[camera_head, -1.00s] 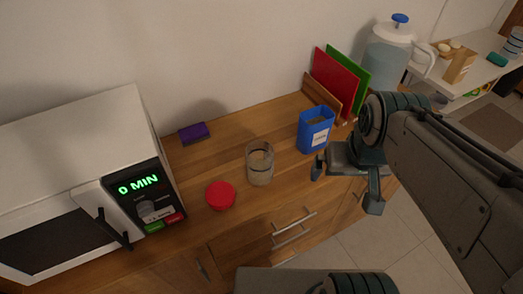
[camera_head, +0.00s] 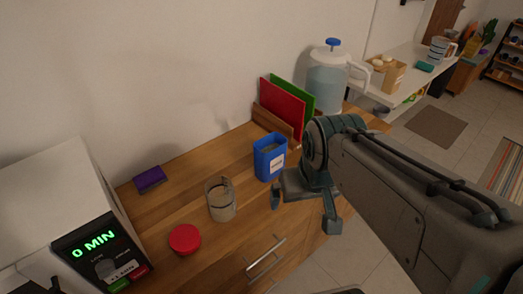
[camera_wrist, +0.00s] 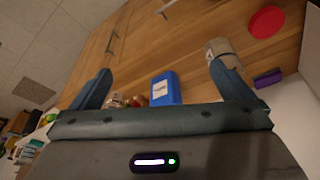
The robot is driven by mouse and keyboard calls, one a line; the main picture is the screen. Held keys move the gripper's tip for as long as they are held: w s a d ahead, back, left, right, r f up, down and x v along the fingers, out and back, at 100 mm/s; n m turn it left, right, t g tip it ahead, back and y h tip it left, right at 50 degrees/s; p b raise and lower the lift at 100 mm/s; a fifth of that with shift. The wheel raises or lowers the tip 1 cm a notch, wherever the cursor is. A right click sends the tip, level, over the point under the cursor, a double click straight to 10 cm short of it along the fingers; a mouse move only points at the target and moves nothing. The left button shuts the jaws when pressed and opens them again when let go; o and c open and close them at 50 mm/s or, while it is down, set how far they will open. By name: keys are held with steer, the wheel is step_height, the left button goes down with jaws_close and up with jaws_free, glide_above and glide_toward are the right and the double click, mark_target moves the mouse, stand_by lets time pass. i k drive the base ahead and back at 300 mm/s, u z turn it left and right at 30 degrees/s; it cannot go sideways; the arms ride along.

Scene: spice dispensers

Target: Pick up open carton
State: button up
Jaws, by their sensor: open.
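The open carton is a blue box (camera_head: 269,158) with a white label and an open top, upright on the wooden counter. In the wrist view the blue carton (camera_wrist: 166,88) shows between the two fingers, beyond the gripper's body, its lower part hidden by it. My gripper (camera_head: 305,208) is open and empty, in front of the carton and to its right in the head view, apart from it. The gripper fingers (camera_wrist: 163,82) are spread wide in the wrist view.
A glass jar (camera_head: 220,200) and a red lid (camera_head: 184,239) stand left of the carton. Red and green boards (camera_head: 284,108) in a wooden rack and a water jug (camera_head: 328,80) stand behind. A purple sponge (camera_head: 150,179) and a microwave (camera_head: 95,250) are at left.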

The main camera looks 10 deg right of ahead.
mark_target(270, 158)
steer(key=u, duration=3.6)
steer(key=k, duration=1.3)
steer(key=z, duration=1.5)
steer(key=i, duration=0.5)
steer(key=z, duration=0.05)
